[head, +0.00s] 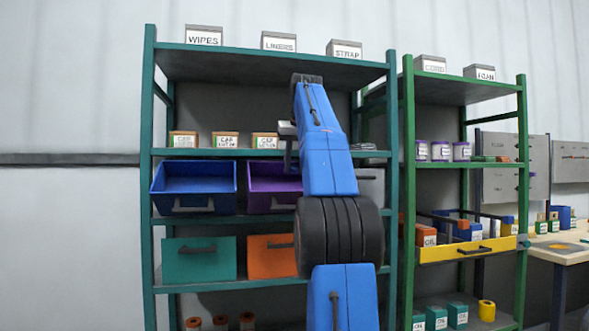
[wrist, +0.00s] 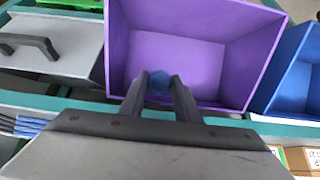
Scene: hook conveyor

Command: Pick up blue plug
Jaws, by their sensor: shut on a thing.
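My gripper (wrist: 159,80) is shut on a small blue plug (wrist: 158,83), which shows between the two dark fingertips in the wrist view. Most of the plug is hidden by the fingers. The gripper and plug are at the open purple bin (wrist: 262,50); I cannot tell how far inside it they are. The rest of the bin that shows looks empty. In the head view the purple bin (head: 262,178) is on the middle shelf, partly covered by my arm, and the plug cannot be made out.
An open blue bin (head: 194,187) stands left of the purple one, and a grey bin (wrist: 55,45) stands on its other side. Teal (head: 199,260) and orange (head: 270,257) drawers are below. Small boxes (head: 225,140) line the shelf above. A green rack (head: 408,200) stands at right.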

